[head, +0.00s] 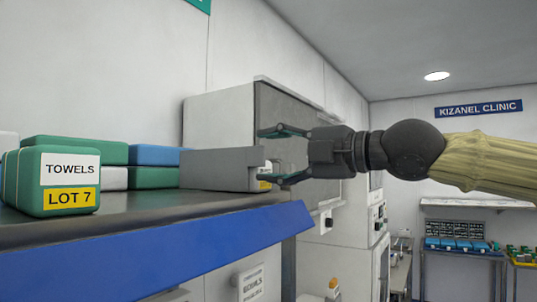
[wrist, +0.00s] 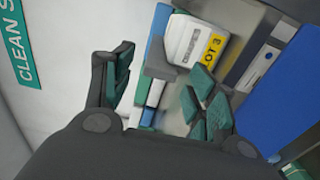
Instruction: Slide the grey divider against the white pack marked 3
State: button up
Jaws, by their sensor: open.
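The grey divider (head: 218,168) stands on the shelf to the right of the green and blue packs. In the wrist view a grey part of it (wrist: 158,60) shows between my fingers. The white pack marked 3 (wrist: 187,40), with a yellow LOT 3 label, lies just right of the divider there. In the head view it is mostly hidden, and only a bit of yellow label (head: 265,184) shows behind the divider's end. I cannot tell whether divider and pack touch. My gripper (head: 278,155) is open at the divider's right end, its fingers (wrist: 160,88) spread apart.
A green TOWELS LOT 7 pack (head: 58,180) sits at the shelf's front left. Green packs (head: 75,150) and a blue pack (head: 158,155) are stacked behind it. The shelf has a blue front edge (head: 160,255). A grey-white cabinet (head: 220,118) stands behind the divider.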

jog(key=shift+x, duration=0.9)
jog(key=shift+s, duration=0.1)
jog(key=shift+d, duration=0.1)
